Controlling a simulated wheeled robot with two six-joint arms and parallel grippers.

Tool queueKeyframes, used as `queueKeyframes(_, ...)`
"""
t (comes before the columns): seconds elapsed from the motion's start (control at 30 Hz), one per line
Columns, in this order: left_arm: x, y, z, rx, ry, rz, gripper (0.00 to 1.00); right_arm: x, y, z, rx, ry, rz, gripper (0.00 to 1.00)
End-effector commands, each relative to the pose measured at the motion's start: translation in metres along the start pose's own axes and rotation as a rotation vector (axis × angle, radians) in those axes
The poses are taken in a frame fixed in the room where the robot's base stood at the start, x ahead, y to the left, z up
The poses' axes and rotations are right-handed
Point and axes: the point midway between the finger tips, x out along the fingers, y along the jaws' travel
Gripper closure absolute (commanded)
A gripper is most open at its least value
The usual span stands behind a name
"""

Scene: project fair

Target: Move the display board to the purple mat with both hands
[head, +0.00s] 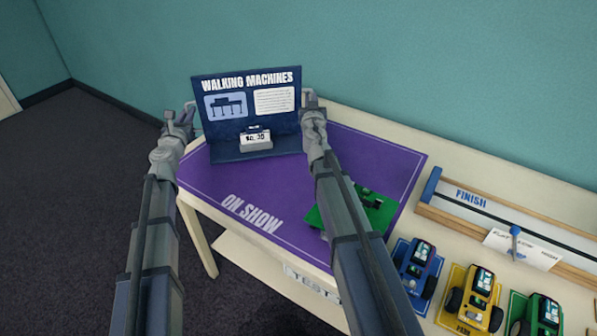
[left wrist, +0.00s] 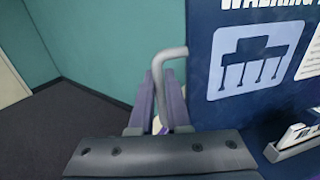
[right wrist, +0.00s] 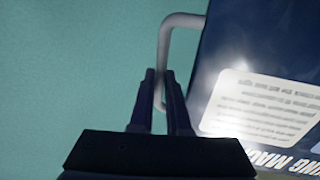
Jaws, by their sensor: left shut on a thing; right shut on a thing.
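The display board (head: 222,127) is dark blue, with the title "WALKING MACHINES", and stands upright at the back left of the purple mat (head: 270,209). Whether its base touches the mat or hangs just above it, I cannot tell. My left gripper (head: 181,117) is shut on the board's left side handle, a grey bar that shows in the left wrist view (left wrist: 157,75). My right gripper (head: 309,101) is shut on the right side handle, seen in the right wrist view (right wrist: 163,60). The board's face also shows in both wrist views.
A green board (head: 377,211) lies on the mat's right part, partly behind my right arm. A wooden track (head: 500,215) and several toy vehicles (head: 476,290) are further right. The mat's front left is bare.

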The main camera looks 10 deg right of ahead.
Motion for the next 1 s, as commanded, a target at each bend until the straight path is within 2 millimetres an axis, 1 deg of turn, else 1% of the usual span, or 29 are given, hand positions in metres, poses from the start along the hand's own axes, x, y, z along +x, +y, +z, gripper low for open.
queueKeyframes(0.37,0.0,0.0,0.0,-0.001,0.0,0.0,1.0,0.0,0.0,0.0,0.0,0.0,0.0,1.0)
queueKeyframes(0.57,0.0,0.0,-0.003,-0.001,0.0,0.0,1.0,0.0,0.0,0.003,0.0,0.0,0.0,1.0)
queueKeyframes(0.77,0.0,0.0,-0.01,-0.001,0.0,0.0,1.0,0.0,0.0,0.01,0.0,0.0,0.0,1.0)
queueKeyframes(1.0,0.0,-0.001,-0.023,-0.001,0.0,0.0,1.0,0.0,-0.001,0.023,0.0,0.0,0.0,1.0)
